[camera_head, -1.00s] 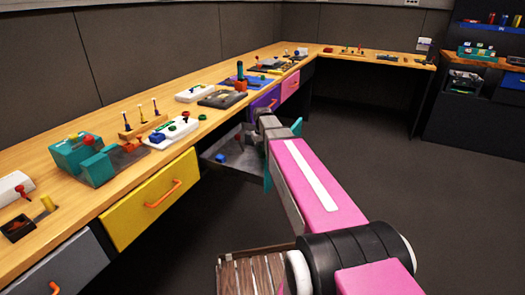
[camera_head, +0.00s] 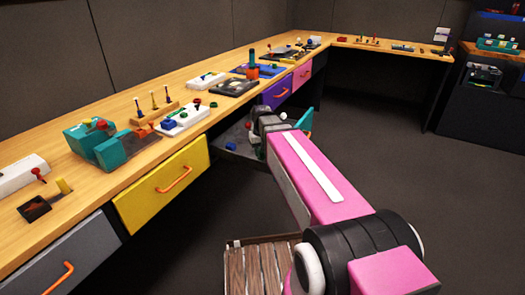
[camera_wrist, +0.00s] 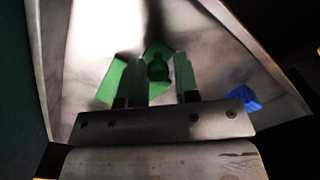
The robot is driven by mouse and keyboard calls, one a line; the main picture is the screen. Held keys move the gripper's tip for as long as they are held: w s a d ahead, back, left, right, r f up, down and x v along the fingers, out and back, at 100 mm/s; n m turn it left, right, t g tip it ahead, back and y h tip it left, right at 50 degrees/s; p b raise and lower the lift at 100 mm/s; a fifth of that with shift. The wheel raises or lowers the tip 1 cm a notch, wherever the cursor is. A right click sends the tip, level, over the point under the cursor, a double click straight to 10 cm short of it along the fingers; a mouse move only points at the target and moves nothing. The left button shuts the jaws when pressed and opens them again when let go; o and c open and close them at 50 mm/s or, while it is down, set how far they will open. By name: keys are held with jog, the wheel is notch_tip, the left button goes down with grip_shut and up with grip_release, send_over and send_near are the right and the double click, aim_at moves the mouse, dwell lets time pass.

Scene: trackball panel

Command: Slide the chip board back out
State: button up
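I cannot pick out a chip board with certainty in either view. My gripper (camera_wrist: 160,82) reaches into an open grey metal drawer (camera_wrist: 85,60) with a teal front (camera_head: 305,121). In the wrist view its two fingers are apart. A green piece with a darker green knob (camera_wrist: 157,66) lies in the drawer beyond the fingertips, with the knob seen between them. I cannot tell whether the fingers touch it. A blue block (camera_wrist: 243,97) lies in the drawer to the right; it also shows in the head view (camera_head: 230,147). In the head view my wrist hides the fingertips.
The wooden bench (camera_head: 50,135) above carries several panels, including a dark square panel (camera_head: 233,88) and a white switch box (camera_head: 186,117). The yellow drawer (camera_head: 150,197) and purple drawer (camera_head: 273,96) are shut. The floor (camera_head: 385,160) at right is clear.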

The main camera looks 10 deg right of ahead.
jog(key=shift+o, duration=1.1)
jog(key=shift+s, duration=0.1)
notch_tip(320, 180, up, 11)
jog(key=shift+f, duration=0.1)
